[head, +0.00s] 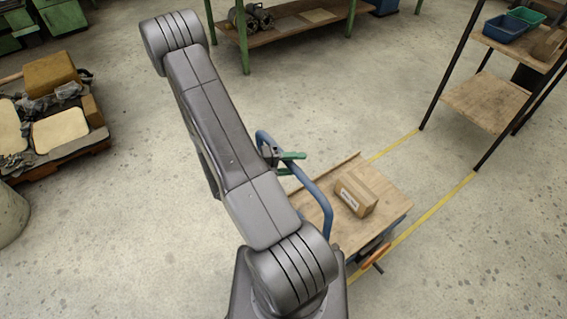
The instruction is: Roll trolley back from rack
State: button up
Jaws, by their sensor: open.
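The trolley has a wooden deck (375,213) and a blue tubular push handle (318,196) on its left side. A cardboard box (356,194) with a white label sits on the deck. My gripper (287,162), with green fingers, is open at the upper end of the blue handle. Whether its fingers are around the bar or beside it I cannot tell. My arm hides the trolley's lower left part. The rack (487,103), with dark posts and wooden shelves, stands at upper right, apart from the trolley.
Yellow floor lines (430,215) run along both sides of the trolley toward the rack. A loaded pallet (62,160) lies at left, with a round grey object (8,215) below it. A green-legged workbench (290,22) stands at the back.

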jog(key=b+v, duration=0.2)
jog(key=v, duration=1.1)
jog(key=shift+a, duration=0.4)
jog(key=shift+d, duration=0.1)
jog(key=p+x, duration=0.2)
jog(key=x, duration=1.1)
jog(key=shift+d, duration=0.4)
